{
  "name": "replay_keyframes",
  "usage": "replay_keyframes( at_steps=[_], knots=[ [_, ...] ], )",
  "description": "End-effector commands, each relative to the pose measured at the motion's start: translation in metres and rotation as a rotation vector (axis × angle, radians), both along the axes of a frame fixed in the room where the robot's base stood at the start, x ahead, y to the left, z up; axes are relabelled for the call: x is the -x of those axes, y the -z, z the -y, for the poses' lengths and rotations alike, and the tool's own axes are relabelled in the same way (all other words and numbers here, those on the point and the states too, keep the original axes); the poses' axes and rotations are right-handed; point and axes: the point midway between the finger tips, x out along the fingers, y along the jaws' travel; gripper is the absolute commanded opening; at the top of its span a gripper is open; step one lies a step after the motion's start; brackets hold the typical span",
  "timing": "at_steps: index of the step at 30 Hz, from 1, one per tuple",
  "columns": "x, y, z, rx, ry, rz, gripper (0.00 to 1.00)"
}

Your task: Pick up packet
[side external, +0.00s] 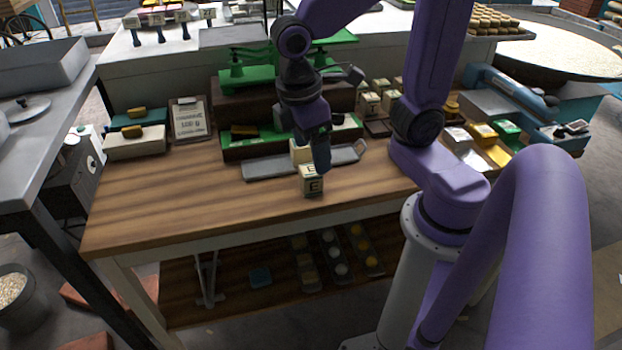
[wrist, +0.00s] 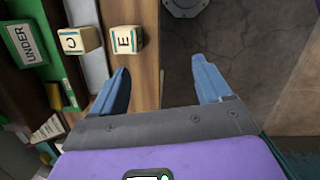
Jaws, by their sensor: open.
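A small cream packet marked E (side external: 311,181) stands on the wooden table near its front edge; it also shows in the wrist view (wrist: 126,40). A second cream packet (side external: 300,150) stands behind it at the grey tray, partly hidden by my gripper; in the wrist view it (wrist: 80,41) lies left of the first and bears another letter. My gripper (side external: 322,165) is over the table, close to the E packet in the side view. In the wrist view my gripper (wrist: 164,76) is open and empty, with the E packet ahead of the left finger, not between the fingers.
More cream packets (side external: 370,103) stand at the back right. A clipboard (side external: 190,118) leans at the back left. The table's left front (side external: 170,205) is clear.

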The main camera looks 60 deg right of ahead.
Motion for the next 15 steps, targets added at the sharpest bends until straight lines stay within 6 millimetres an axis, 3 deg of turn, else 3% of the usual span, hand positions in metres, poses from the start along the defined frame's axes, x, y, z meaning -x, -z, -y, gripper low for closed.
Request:
replay_keyframes(
  at_steps=[9, 15],
  knots=[
    [-0.059, -0.015, 0.008, 0.11, 0.111, -0.097, 0.78],
    [-0.08, -0.021, 0.016, 0.148, 0.158, -0.147, 0.78]
  ],
)
